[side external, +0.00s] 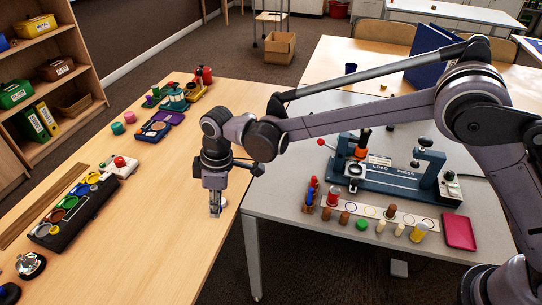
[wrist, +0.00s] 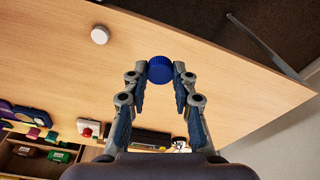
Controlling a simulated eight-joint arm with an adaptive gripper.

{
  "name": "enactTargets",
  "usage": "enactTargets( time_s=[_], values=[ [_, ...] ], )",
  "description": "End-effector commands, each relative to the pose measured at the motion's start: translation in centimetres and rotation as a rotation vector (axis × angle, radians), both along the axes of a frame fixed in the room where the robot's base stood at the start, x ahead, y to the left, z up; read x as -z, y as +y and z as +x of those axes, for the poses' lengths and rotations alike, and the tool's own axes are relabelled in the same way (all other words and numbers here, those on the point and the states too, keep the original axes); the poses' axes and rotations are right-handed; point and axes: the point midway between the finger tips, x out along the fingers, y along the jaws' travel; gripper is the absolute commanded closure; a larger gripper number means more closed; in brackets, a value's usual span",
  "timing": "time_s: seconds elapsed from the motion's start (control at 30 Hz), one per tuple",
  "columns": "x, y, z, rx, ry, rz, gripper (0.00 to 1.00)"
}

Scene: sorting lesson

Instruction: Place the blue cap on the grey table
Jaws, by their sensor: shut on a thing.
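The blue cap (wrist: 160,70) is held between the fingertips of my gripper (wrist: 159,74) in the wrist view, with a finger on each side. In the side external view my gripper (side external: 215,207) points down over the wooden table, near its right edge. The cap is too small or hidden to make out there. The grey table (side external: 272,195) stands to the right of my gripper, beside the wooden table.
A white round piece (wrist: 100,35) lies on the wooden table (side external: 165,235). The grey table bears a blue press (side external: 390,175), a strip with pegs (side external: 375,212) and a red pad (side external: 459,232). Its left front part is clear.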

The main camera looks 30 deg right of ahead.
Motion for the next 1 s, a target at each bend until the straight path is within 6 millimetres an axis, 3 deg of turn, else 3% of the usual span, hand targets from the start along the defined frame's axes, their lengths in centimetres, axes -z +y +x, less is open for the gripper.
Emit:
enactTargets(
  time_s=[0.03, 0.1, 0.3, 0.47, 0.83, 1.0],
  values=[
    [0.2, 2.4, -0.6, -0.06, 0.0, 0.001, 0.84],
    [0.4, 5.0, -1.5, -0.132, 0.0, 0.001, 0.84],
    [0.8, 9.8, -3.5, -0.272, -0.001, 0.003, 0.84],
    [0.9, 11.2, -4.2, -0.313, -0.002, 0.004, 0.84],
    [1.1, 11.6, -4.4, -0.317, -0.002, 0.005, 0.84],
    [2.5, 13.8, -5.5, -0.32, -0.002, 0.005, 0.84]
  ],
)
